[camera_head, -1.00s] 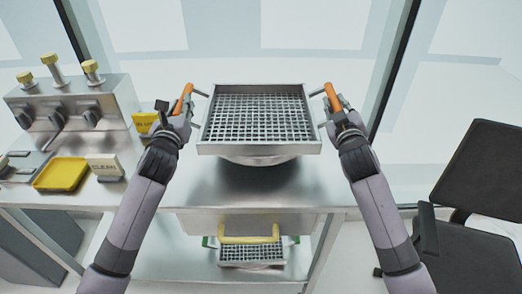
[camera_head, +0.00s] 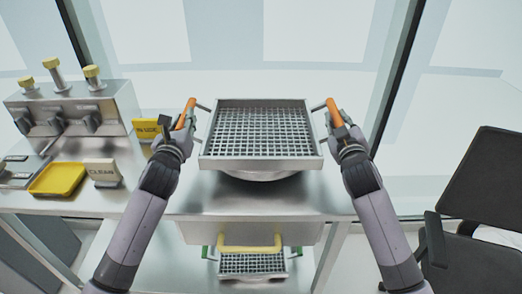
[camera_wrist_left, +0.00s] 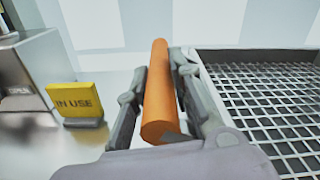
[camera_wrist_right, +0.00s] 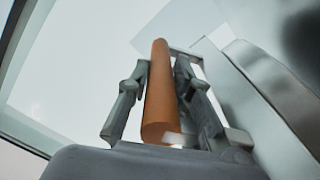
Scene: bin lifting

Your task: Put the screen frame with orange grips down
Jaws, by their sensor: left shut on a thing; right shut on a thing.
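The screen frame (camera_head: 210,150) is a square metal tray with a wire mesh and an orange grip on each side. In the head view it is held level between my two arms, over a round metal pan (camera_head: 262,176) on the steel bench. My left gripper (camera_head: 183,125) is shut on the left orange grip (camera_wrist_left: 158,90). My right gripper (camera_head: 338,122) is shut on the right orange grip (camera_wrist_right: 160,95). Whether the frame touches the pan beneath is hard to tell, as the frame hides the pan's top.
A valve block (camera_head: 70,115) with yellow knobs, a yellow tray (camera_head: 58,179), a CLEAN sign (camera_head: 103,172) and an IN USE sign (camera_wrist_left: 75,102) stand at left. Another mesh screen (camera_head: 252,264) sits below a yellow-handled drawer (camera_head: 200,232). A black chair (camera_head: 480,185) is at right.

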